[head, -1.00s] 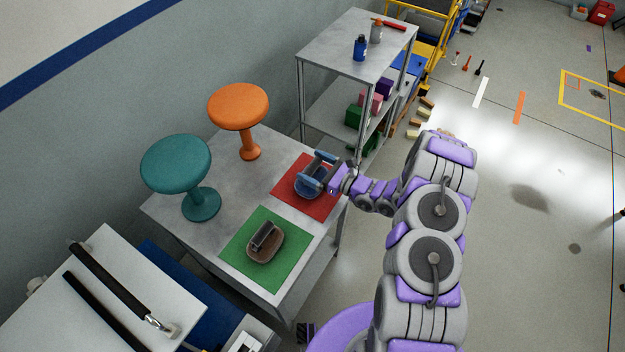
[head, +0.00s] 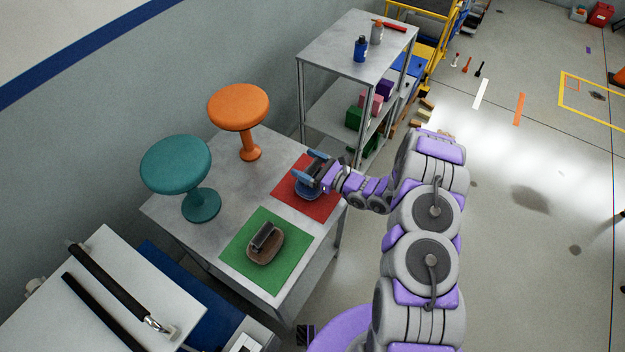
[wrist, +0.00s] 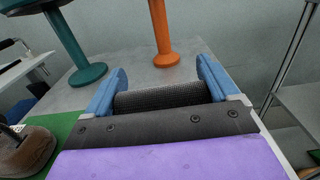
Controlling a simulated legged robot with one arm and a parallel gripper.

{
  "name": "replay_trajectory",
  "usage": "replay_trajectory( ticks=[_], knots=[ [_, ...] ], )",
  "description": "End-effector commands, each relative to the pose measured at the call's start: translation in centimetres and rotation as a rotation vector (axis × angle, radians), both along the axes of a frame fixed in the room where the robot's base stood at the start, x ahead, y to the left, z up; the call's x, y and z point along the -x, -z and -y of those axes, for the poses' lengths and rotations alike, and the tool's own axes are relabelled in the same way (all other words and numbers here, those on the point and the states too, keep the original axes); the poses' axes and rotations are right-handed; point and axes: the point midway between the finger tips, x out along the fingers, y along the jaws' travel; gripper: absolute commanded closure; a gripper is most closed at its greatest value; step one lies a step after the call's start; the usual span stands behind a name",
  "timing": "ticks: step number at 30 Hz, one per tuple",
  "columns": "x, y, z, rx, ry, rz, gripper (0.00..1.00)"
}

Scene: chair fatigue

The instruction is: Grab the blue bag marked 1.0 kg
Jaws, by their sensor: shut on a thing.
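The blue bag (head: 306,192) sits on the red mat (head: 324,208) on the grey table, mostly hidden by my gripper. My gripper (head: 310,169) is over it, with its blue fingers around the bag's dark handle. In the wrist view, my gripper (wrist: 160,88) has a finger at each end of the dark textured handle (wrist: 162,98). The bag's body is hidden there, and no 1.0 kg mark is readable. I cannot tell whether the bag is off the mat.
A brown bag (head: 266,247) with a dark handle stands on the green mat (head: 291,262). A teal stool (head: 177,163) and an orange stool (head: 238,106) stand on the table (head: 222,228). A grey shelf (head: 330,45) rises behind. Open floor lies right.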

Motion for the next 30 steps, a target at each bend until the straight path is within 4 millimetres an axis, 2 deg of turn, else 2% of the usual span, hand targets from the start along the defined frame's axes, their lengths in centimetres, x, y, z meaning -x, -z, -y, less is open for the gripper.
replay_trajectory(
  ticks=[2, 14, 23, 30],
  knots=[
    [0.0, 0.0, 0.1, 0.000, 0.002, 0.000, 0.58],
    [0.0, 0.0, 0.1, 0.001, 0.002, 0.000, 0.97],
    [-0.1, -0.1, 0.1, 0.001, 0.003, 0.001, 0.98],
    [0.0, -1.8, 0.1, 0.001, 0.002, 0.001, 0.98]
  ],
)
